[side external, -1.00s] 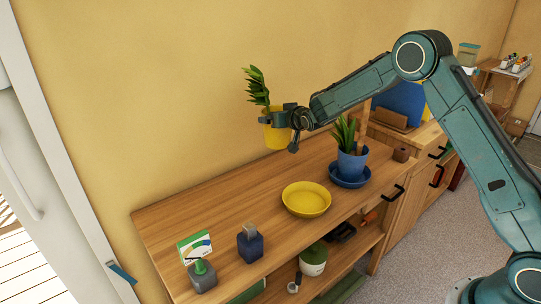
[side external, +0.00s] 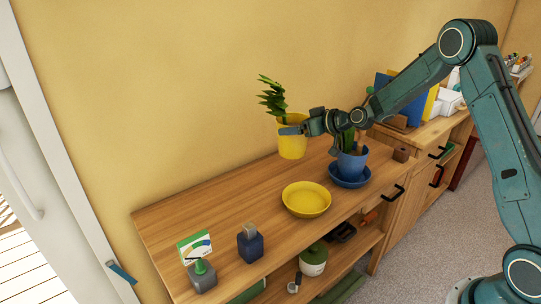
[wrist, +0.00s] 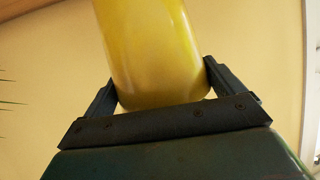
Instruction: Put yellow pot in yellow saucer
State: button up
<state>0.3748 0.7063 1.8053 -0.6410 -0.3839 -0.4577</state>
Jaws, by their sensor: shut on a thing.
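The yellow pot (side external: 293,143) holds a green leafy plant (side external: 272,97) and hangs in the air above the back part of the wooden cabinet top. My gripper (side external: 287,127) is shut on the yellow pot. In the wrist view the yellow pot (wrist: 155,55) fills the space between the two dark fingers of my gripper (wrist: 162,90). The yellow saucer (side external: 306,199) lies empty on the cabinet top, below the pot and a little to its right, nearer the front edge.
A blue pot (side external: 352,163) with a plant stands in a blue saucer (side external: 350,178), right of the yellow saucer and close to my arm. A dark blue bottle (side external: 250,244), a grey bottle (side external: 202,276) and a card (side external: 195,246) stand at the left. The wooden top (side external: 215,215) between is clear.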

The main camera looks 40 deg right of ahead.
jog(key=s+a+r+n+g+y, duration=0.1)
jog(key=s+a+r+n+y, duration=0.1)
jog(key=s+r, duration=0.5)
jog(key=s+n+y, duration=0.1)
jog(key=s, duration=0.1)
jog(key=shift+s+r+g+y, duration=0.25)
jog(key=shift+s+g+y, duration=0.05)
jog(key=shift+s, duration=0.05)
jog(key=shift+f, duration=0.1)
notch_tip(320, 180, down, 16)
dwell(0.5)
jog(key=shift+f, duration=1.9)
jog(key=o, duration=1.7)
jog(key=shift+f, duration=0.2)
